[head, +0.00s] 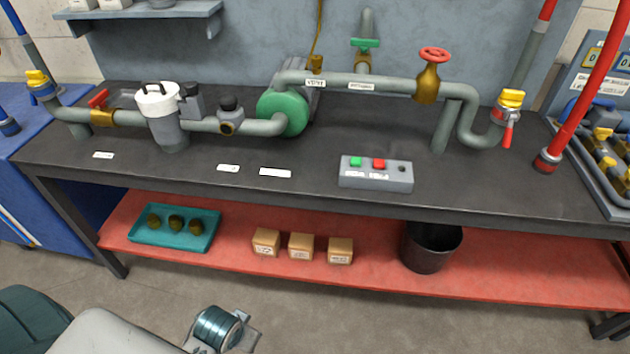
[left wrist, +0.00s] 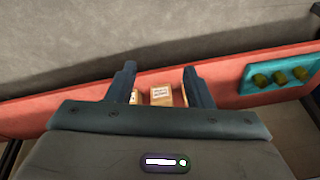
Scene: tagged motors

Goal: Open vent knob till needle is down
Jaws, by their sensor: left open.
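A pipe line runs along the dark bench (head: 300,180) in the head view. A small black-topped knob (head: 229,103) stands on the pipe left of the green pump housing (head: 284,112). A green handle (head: 365,43) sits on an upright pipe at the back, and a red handwheel (head: 434,54) tops a brass valve. I cannot tell which of these is the vent knob, and no gauge needle is readable. My left gripper (left wrist: 158,78) is open and empty in the left wrist view, apart from everything. In the head view my left arm is low, in front of the bench. My right gripper is not in view.
A grey button box (head: 376,174) stands near the bench's front edge. The red lower shelf (head: 375,265) holds a teal tray (head: 146,237), several small boxes (head: 300,246) and a black bucket (head: 430,249). Red hose (head: 588,82) rises at right. The front middle of the bench is mostly clear.

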